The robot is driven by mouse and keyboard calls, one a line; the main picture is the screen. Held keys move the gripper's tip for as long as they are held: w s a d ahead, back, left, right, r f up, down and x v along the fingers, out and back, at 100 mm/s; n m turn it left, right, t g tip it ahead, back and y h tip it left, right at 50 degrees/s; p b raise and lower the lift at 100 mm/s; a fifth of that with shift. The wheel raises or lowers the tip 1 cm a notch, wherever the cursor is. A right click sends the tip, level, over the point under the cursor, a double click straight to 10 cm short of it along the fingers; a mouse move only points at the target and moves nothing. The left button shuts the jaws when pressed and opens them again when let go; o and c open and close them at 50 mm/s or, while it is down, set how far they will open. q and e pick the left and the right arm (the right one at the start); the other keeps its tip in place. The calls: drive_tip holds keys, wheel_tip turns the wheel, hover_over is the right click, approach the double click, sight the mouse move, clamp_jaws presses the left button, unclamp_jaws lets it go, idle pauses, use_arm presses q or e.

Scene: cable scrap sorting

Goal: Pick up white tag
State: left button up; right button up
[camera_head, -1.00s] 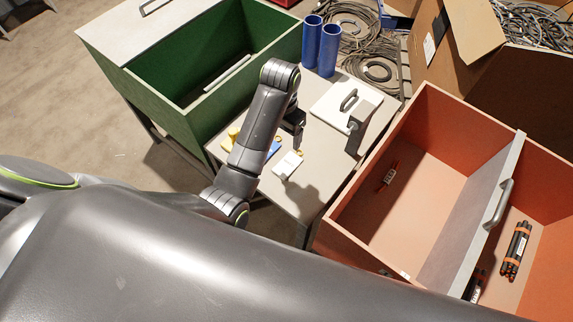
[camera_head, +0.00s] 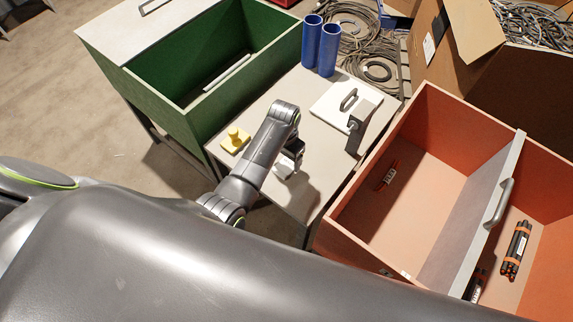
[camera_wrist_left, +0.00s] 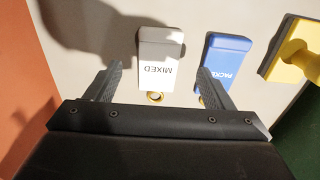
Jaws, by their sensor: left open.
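The white tag (camera_wrist_left: 160,50) lies on the grey table, printed "MIXED", with a brass ring at its near end in the left wrist view. In the head view the white tag (camera_head: 284,170) is partly covered by my left arm. My left gripper (camera_head: 293,156) is low over the table beside it. In the left wrist view my left gripper (camera_wrist_left: 159,72) is open and empty, with its fingers apart on either side of the tag's ring end. I cannot tell the height above it. My right gripper is not in view.
A blue tag (camera_wrist_left: 226,60) lies close beside the right finger, with a yellow knobbed block (camera_head: 235,139) beyond. A green bin (camera_head: 163,105) stands left, an orange bin (camera_head: 440,145) right. A white board (camera_head: 330,105) and blue cylinders (camera_head: 327,50) are behind.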

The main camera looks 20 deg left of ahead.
sight(285, 167)
use_arm(q)
drive_tip(key=shift+w+d+f, duration=0.1)
drive_tip(key=shift+w+f, duration=0.05)
drive_tip(key=shift+f, duration=2)
drive_tip(key=shift+c, duration=0.3)
drive_tip(key=c, duration=1)
